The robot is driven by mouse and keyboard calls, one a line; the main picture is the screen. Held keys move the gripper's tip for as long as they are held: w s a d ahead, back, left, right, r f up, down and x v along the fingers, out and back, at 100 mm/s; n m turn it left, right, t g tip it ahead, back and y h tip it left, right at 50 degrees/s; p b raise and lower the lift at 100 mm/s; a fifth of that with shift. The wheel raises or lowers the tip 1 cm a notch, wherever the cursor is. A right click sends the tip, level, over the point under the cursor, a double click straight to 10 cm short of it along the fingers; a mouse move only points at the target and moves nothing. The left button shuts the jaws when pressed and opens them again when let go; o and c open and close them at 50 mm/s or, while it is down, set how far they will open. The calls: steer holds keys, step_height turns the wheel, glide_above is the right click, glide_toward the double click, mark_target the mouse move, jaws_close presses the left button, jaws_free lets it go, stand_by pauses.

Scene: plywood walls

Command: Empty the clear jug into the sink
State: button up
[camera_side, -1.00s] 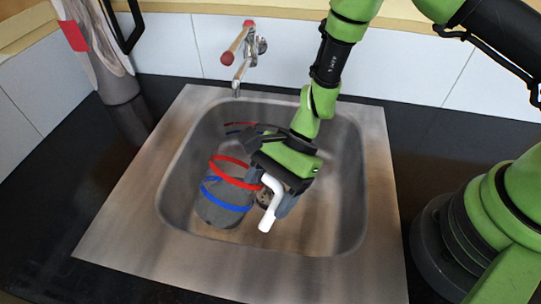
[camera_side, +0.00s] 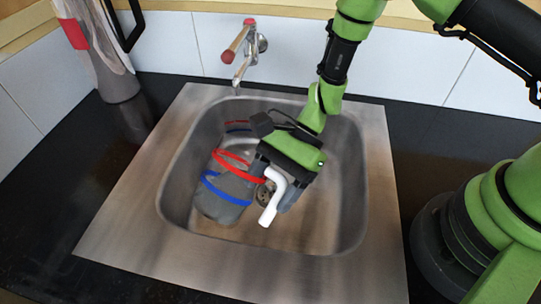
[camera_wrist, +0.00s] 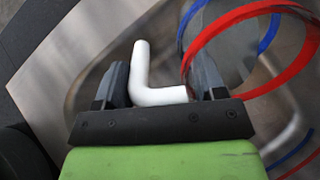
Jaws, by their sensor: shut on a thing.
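The clear jug (camera_side: 222,208), with a red ring and a blue ring around it, is tilted inside the sink (camera_side: 335,235), left of my gripper. Its white bent handle (camera_side: 270,208) is between the fingers of my gripper (camera_side: 273,187), which is shut on it. The wrist view shows the handle (camera_wrist: 141,72) between the two dark fingers of the gripper (camera_wrist: 160,80), with the jug's red ring (camera_wrist: 300,68) at the upper right. I cannot tell whether liquid is in the jug. The jug's far side is partly hidden.
A tap (camera_side: 242,50) with red knobs stands behind the sink. Fainter red and blue bands, seemingly reflections, show on the back sink wall. A grey container (camera_side: 112,80) with a red patch stands at the back left. The black counter (camera_side: 60,225) at left is clear.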

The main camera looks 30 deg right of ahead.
steer(key=shift+w+d+r+g+y+p, duration=0.15)
steer(key=shift+r+y+p, duration=0.2)
steer(key=shift+y, duration=0.3)
steer(key=shift+s+d+r+g+y+p, duration=0.1)
steer(key=shift+d+r+g+y+p, duration=0.15)
steer(key=shift+y, duration=0.45)
steer(key=shift+w+d+r+g+y+p, duration=0.1)
steer(key=shift+r+y+p, duration=0.3)
steer(key=shift+y, duration=0.25)
stand_by(0.8)
steer(key=shift+w+d+r+y+p, duration=0.15)
steer(key=shift+d+r+y+p, duration=0.05)
steer(key=shift+d+y, duration=0.25)
steer(key=shift+w+d+r+y+p, duration=0.1)
steer(key=shift+d+r+y+p, duration=0.05)
steer(key=shift+d+y, duration=0.3)
stand_by(0.6)
steer(key=shift+w+d+r+g+y+p, duration=0.1)
steer(key=shift+d+r+g+y+p, duration=0.25)
steer(key=shift+g+y, duration=0.35)
stand_by(0.7)
